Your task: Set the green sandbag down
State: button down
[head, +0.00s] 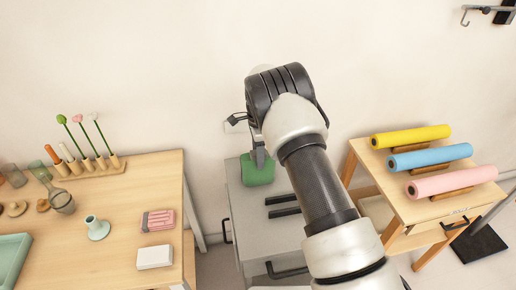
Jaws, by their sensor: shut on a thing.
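The green sandbag (258,172) shows in the head view at the far left part of the grey cabinet top. My gripper (259,157) is above it with its fingers at the bag's upper part, shut on it. The bag looks upright. Whether its bottom touches the grey top (250,215) or hangs just above it, I cannot tell. My arm hides part of the gripper and the right side of the cabinet.
Two dark bars (283,205) lie on the grey top near my arm. A wooden table (112,255) with props stands left. A wooden stand (385,190) with yellow, blue and pink rolls stands right. The grey top's front left is clear.

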jog(key=c, duration=0.8)
grip_release()
jog(key=shift+o, duration=0.2)
notch_tip(320, 180, up, 12)
jog(key=shift+b, duration=0.45)
jog(key=shift+d+r, duration=0.15)
jog(key=shift+r, duration=0.3)
jog(key=s+d+r+n+t, duration=0.1)
jog(key=s+d+r+n, duration=0.15)
jog(key=s+r, duration=0.3)
jog(key=s+d+r+n+t+y, duration=0.1)
jog(key=s+d+r+n, duration=0.1)
jog(key=s+d+r, duration=0.4)
jog(key=s+d+r+n+t, duration=0.15)
jog(key=s+r, duration=0.25)
jog(key=r, duration=0.4)
jog(key=s+d+n+t, duration=0.1)
jog(key=s+n, duration=0.4)
jog(key=s, duration=0.6)
jog(key=s+d+n+t+h, duration=0.1)
jog(key=s+n, duration=0.3)
jog(key=s, duration=0.7)
jog(key=shift+s+d+f+n, duration=0.15)
jog(key=shift+d+f+n, duration=0.25)
jog(key=shift+d, duration=0.4)
jog(key=shift+c, duration=0.6)
